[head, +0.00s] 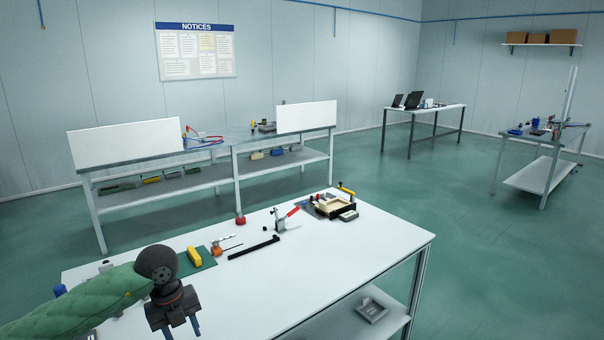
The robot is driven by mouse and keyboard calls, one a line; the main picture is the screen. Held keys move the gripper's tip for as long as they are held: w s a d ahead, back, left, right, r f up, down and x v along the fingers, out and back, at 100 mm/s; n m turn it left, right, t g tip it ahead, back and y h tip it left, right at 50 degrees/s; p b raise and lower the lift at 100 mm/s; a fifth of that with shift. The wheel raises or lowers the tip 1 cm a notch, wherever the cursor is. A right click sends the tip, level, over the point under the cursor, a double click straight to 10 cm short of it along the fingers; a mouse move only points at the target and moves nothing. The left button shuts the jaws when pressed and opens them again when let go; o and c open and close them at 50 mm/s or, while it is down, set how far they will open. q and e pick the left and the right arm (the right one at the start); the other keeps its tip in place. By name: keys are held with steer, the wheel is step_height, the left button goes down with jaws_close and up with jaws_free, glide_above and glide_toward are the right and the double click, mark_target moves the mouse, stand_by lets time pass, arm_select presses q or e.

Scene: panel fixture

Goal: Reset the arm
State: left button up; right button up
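My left arm (85,300), in a green padded sleeve, comes in from the lower left in the head view. Its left gripper (181,330) points down over the near left part of the white table (300,270). Its two fingers stand apart with nothing visible between them, so it looks open and empty. My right arm and gripper are not in view.
On the table, a yellow block (194,256) lies on a green mat, near a black bar (254,247), a red-handled clamp (287,219) and a panel fixture (335,205). The table's right front area is clear. A long bench (210,155) stands behind.

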arm_select(q)
steer(key=s+d+f+m+h, duration=0.15)
steer(key=d+h, duration=0.25)
steer(key=d, duration=0.4)
steer(key=s+d+m+h, duration=0.1)
steer(key=s+d+h, duration=0.1)
steer(key=d+h, duration=0.5)
steer(key=d+r+n+t+h, duration=0.5)
steer(key=d+r+h, duration=0.25)
steer(key=d, duration=0.25)
steer(key=w+a+f+n+t+y, duration=0.5)
steer(key=a+n+t+y, duration=0.4)
steer(key=n+t, duration=0.6)
steer(key=s+a+f+n+g+y, duration=0.3)
steer(key=f+n+y, duration=0.15)
steer(key=f, duration=0.35)
steer(key=s+a+f+n+g+y, duration=0.2)
steer(key=f+n+g+y, duration=0.15)
steer(key=f+y, duration=0.4)
steer(key=s+f+n+g+h, duration=0.1)
steer(key=s+f+g, duration=0.5)
steer(key=s+f, duration=0.3)
steer(key=s+f+g+h, duration=0.1)
steer(key=s+f+g, duration=0.5)
steer(key=s, duration=1.1)
step_height(320, 180, down, 5)
steer(key=shift+s+d+r+n, duration=0.2)
steer(key=shift+s+d+n, duration=0.1)
steer(key=shift+s+n, duration=0.05)
